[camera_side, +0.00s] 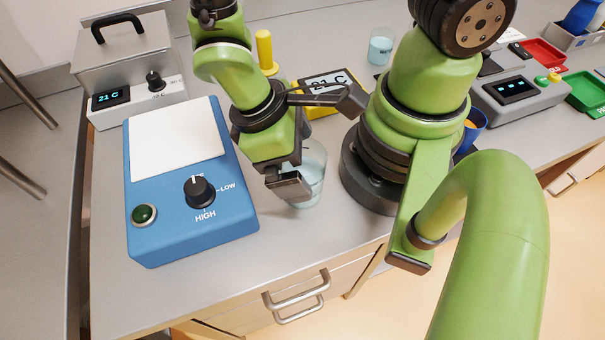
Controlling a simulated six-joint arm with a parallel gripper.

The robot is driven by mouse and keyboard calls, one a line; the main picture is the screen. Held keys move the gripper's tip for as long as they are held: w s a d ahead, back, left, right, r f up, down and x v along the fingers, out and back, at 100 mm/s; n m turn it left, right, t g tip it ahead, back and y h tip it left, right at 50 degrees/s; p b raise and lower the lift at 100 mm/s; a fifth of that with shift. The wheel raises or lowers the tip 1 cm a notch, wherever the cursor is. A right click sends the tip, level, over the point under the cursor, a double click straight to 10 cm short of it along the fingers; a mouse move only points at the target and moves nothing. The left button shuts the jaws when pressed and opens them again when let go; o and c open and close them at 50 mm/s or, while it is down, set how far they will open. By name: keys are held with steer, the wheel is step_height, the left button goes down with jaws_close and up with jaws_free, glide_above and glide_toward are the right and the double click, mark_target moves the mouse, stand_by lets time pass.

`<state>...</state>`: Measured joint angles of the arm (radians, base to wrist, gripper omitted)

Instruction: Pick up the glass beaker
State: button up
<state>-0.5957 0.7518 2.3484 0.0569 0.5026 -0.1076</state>
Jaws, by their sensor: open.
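A clear glass beaker (313,178) with a pale bluish tint stands upright on the grey bench, just left of my dark round base. My gripper (319,144) is open at the beaker. One dark finger is in front of the beaker's left side, and the other reaches out toward the upper right, above and behind it. The near finger and the gripper body hide part of the beaker's left side and rim. I cannot tell whether either finger touches the glass.
A blue hotplate (180,232) with a white top stands close on the left. A grey heated bath (127,60) is behind it. A yellow-edged display (325,88) and a second beaker (381,47) stand behind. A scale (520,98) and red and green trays (586,92) are right.

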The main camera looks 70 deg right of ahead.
steer(key=shift+x, duration=1.2)
steer(key=c, duration=1.1)
steer(key=shift+r, duration=0.1)
steer(key=shift+c, duration=0.2)
